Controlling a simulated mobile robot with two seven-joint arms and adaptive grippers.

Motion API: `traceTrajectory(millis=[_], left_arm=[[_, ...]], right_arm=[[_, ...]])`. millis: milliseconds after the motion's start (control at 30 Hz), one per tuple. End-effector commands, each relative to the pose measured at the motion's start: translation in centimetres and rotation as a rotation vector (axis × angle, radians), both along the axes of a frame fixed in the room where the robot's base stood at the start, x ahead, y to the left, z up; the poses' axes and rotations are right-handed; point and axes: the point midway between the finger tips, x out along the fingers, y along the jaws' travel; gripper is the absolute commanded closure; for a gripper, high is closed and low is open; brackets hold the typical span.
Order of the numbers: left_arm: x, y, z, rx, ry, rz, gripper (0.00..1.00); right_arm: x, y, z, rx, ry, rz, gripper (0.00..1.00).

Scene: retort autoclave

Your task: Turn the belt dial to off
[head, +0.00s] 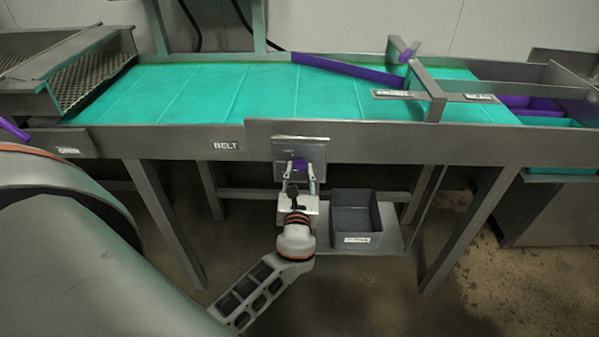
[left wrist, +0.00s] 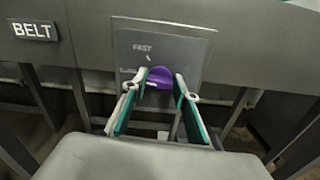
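The belt dial is a purple knob (head: 299,164) on a square grey plate (head: 316,151) on the conveyor's front, right of the BELT sign (head: 226,145). In the left wrist view the dial (left wrist: 160,77) shows below the word FAST on the plate (left wrist: 185,50); its other markings are too faint to read. My left gripper (head: 300,178) faces the plate, its fingers apart on either side of the dial. In the left wrist view its fingers (left wrist: 160,88) partly hide the dial's sides; I cannot tell whether they touch it. My right gripper is out of view.
The teal belt (head: 220,90) with a purple diverter bar (head: 345,68) runs above the plate. A dark bin (head: 355,215) stands on a low shelf (head: 392,240) right of my left gripper. Table legs (head: 165,220) stand on both sides.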

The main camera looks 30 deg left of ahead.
Motion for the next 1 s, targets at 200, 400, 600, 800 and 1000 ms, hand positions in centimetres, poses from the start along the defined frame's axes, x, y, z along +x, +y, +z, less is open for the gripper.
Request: traceTrajectory(millis=[200, 400, 600, 800, 1000], left_arm=[[0.0, 0.0, 0.0, -0.006, -0.004, 0.000, 0.93], [0.0, 0.0, 0.0, -0.053, -0.032, 0.001, 0.93], [-0.1, 0.1, -0.1, -0.162, -0.099, 0.001, 0.93], [-0.1, 0.2, -0.2, -0.314, -0.192, 0.001, 0.93], [-0.2, 0.2, -0.3, -0.466, -0.286, 0.001, 0.93]], right_arm=[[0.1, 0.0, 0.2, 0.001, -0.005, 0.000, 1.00], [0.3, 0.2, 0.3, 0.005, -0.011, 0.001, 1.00], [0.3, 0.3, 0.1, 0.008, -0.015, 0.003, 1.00], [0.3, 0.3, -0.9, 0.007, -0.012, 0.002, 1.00], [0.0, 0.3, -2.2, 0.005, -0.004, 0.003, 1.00]])
